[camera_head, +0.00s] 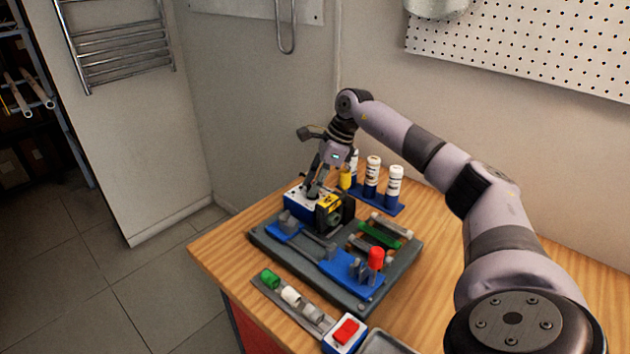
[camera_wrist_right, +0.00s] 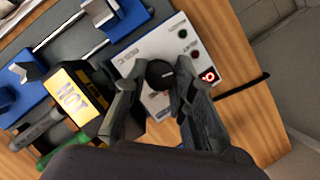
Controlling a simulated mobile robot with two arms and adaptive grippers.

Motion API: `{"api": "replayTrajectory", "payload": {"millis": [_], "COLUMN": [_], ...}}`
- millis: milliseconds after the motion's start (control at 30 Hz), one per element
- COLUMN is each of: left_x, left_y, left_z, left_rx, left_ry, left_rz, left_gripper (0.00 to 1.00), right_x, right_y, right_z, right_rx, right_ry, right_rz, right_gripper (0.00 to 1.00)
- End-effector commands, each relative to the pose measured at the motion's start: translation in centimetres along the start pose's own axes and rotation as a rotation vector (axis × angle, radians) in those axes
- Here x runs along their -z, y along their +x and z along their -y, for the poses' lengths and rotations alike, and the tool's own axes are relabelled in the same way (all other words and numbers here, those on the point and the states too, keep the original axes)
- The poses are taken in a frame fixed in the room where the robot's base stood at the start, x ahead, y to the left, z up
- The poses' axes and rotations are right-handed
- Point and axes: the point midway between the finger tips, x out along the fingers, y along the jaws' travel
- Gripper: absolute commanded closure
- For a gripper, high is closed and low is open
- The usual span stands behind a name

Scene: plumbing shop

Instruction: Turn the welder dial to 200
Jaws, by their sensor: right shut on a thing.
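The welder (camera_head: 298,202) is a blue and white box at the far left of the grey tray on the wooden bench. My right gripper (camera_head: 312,192) reaches down onto the welder. In the right wrist view its fingers (camera_wrist_right: 155,95) stand on both sides of the dial and are shut on it. The dial's pointer and scale are too small to read. My left gripper is in neither view.
A yellow and black block (camera_head: 330,210) stands right beside the welder. The grey tray (camera_head: 262,240) also holds blue fixtures and a red-capped piece (camera_head: 376,257). White bottles (camera_head: 394,184) stand in a blue rack behind. A red button box (camera_head: 345,333) is at the front edge.

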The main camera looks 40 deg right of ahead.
Motion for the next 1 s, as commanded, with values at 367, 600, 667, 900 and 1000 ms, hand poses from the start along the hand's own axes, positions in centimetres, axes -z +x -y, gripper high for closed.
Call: {"api": "replayTrajectory", "payload": {"millis": [367,600,667,900,1000], "left_x": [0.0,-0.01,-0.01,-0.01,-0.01], "left_y": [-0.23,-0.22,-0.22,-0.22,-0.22], "left_z": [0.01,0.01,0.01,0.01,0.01], "left_rx": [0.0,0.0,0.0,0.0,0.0], "left_ry": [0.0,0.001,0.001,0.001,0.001], "left_rz": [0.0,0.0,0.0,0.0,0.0], "left_gripper": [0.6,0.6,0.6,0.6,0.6], "right_x": [-0.06,-0.06,-0.06,-0.02,-0.01], "right_y": [-0.1,-0.11,-0.1,-0.05,-0.04], "right_z": [0.09,0.09,0.09,0.05,0.04], "right_rx": [-0.012,-0.011,-0.011,-0.013,-0.013], "right_ry": [-0.037,-0.036,-0.036,-0.035,-0.035], "right_rz": [0.002,0.002,0.002,0.0,0.0], "right_gripper": [1.0,0.76,0.72,0.56,0.56]}}
